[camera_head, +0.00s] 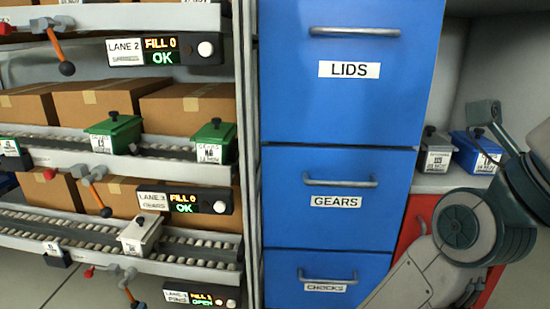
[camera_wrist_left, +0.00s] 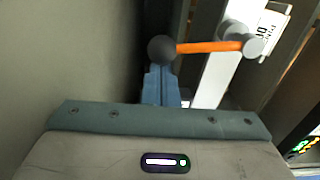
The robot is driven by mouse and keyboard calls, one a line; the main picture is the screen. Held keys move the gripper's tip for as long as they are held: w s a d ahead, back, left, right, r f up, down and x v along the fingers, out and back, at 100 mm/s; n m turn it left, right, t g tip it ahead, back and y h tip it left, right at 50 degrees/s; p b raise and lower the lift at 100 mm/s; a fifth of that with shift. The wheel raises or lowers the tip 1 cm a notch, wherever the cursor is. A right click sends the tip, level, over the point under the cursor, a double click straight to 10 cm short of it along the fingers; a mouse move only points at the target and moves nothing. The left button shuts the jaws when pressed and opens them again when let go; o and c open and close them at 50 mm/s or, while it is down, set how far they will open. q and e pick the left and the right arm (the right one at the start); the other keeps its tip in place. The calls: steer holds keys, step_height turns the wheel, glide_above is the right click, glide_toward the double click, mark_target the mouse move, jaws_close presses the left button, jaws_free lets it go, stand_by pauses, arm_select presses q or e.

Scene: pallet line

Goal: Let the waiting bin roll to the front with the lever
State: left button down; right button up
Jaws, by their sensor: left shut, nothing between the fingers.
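Each lane in the head view has an orange lever with a dark knob: the upper lever (camera_head: 57,46), the middle lever (camera_head: 97,192) and the bottom lever (camera_head: 128,288). Two green bins (camera_head: 113,132) (camera_head: 213,142) stand on the lane above. In the left wrist view my left gripper (camera_wrist_left: 161,80) is shut, its tips close to the black knob of an orange lever (camera_wrist_left: 208,47); I cannot tell whether they touch. No right gripper is identifiable.
Blue drawers (camera_head: 345,190) marked LIDS, GEARS and CHECKS stand right of the rack. Cardboard boxes (camera_head: 105,100) fill the shelf behind the green bins. A grey bin (camera_head: 437,155) and a blue bin (camera_head: 475,152) sit on a counter at right, partly behind my arm.

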arm_select(q)
steer(key=shift+w+a+b, duration=0.15)
steer(key=shift+a+b, duration=0.3)
steer(key=shift+a, duration=1.8)
steer(key=shift+s+d+f+b, duration=0.1)
steer(key=shift+s+b, duration=0.75)
steer(key=shift+s, duration=0.65)
steer(key=shift+s+d+r+p, duration=0.15)
steer(key=shift+s+p, duration=0.1)
steer(key=shift+s, duration=0.4)
steer(key=shift+s+r+p, duration=0.1)
steer(key=shift+s+p, duration=0.1)
steer(key=shift+s, duration=0.45)
steer(key=shift+s+r+p, duration=0.15)
steer(key=shift+s+p, duration=0.25)
steer(key=shift+p, duration=0.5)
steer(key=shift+s+p, duration=0.65)
steer(key=shift+p, duration=0.2)
steer(key=shift+s+d+f, duration=0.1)
steer(key=shift+s+f, duration=0.05)
steer(key=shift+f, duration=0.05)
